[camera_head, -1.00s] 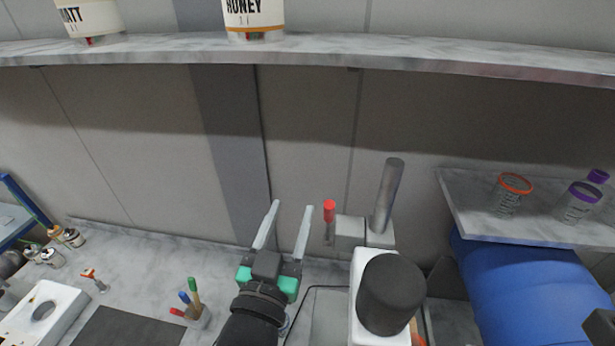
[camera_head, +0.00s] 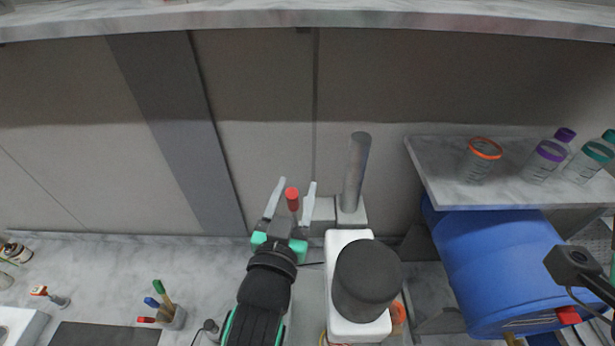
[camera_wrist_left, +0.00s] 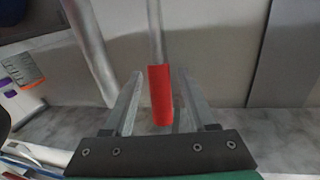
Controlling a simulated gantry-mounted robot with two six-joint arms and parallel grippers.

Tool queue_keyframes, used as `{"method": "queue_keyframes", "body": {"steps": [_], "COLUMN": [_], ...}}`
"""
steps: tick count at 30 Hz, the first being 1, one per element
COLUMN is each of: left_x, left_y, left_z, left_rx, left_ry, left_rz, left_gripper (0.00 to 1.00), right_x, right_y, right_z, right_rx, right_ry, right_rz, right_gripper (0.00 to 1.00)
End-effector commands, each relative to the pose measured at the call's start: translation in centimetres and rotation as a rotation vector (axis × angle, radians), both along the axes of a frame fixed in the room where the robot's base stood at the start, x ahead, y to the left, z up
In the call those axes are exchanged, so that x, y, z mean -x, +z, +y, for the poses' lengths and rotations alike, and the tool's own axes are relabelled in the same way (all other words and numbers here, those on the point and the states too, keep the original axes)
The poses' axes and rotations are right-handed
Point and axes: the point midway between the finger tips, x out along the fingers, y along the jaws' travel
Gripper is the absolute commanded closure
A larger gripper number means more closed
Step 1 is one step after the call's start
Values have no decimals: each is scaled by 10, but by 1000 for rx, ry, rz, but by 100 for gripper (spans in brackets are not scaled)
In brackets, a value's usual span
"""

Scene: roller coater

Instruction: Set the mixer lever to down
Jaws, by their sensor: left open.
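The mixer lever, a thin grey rod with a red tip (camera_head: 292,199), shows at the left of the mixer's rear block and points up in the head view. The mixer (camera_head: 344,318) has a white body with a dark grey round motor and a metal post (camera_head: 356,170) behind. My left gripper (camera_head: 291,190) is open, with the red tip between its two fingers. In the left wrist view the red tip (camera_wrist_left: 160,95) also shows between the open fingers (camera_wrist_left: 153,85); contact with either finger cannot be told. My right gripper cannot be made out.
A cup of coloured-handled tools (camera_head: 172,316) stands at the lower left. A long shelf (camera_head: 300,17) runs overhead.

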Motion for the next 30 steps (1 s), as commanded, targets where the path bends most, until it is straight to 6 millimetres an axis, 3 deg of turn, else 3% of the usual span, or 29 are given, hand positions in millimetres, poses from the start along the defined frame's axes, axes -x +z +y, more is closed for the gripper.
{"method": "queue_keyframes", "body": {"steps": [12, 21, 30], "left_x": [-6, -5, -5], "left_y": [0, 0, 0], "left_z": [3, 3, 3], "left_rx": [0, 0, 0], "left_ry": [6, 6, 6], "left_rz": [0, 0, 0], "left_gripper": [45, 99, 100], "right_x": [0, 0, 0], "right_y": [-2, -3, -3], "right_z": [0, 0, 0], "right_rx": [0, 0, 0], "right_ry": [0, 0, 0], "right_rz": [0, 0, 0], "right_gripper": [50, 50, 50]}}
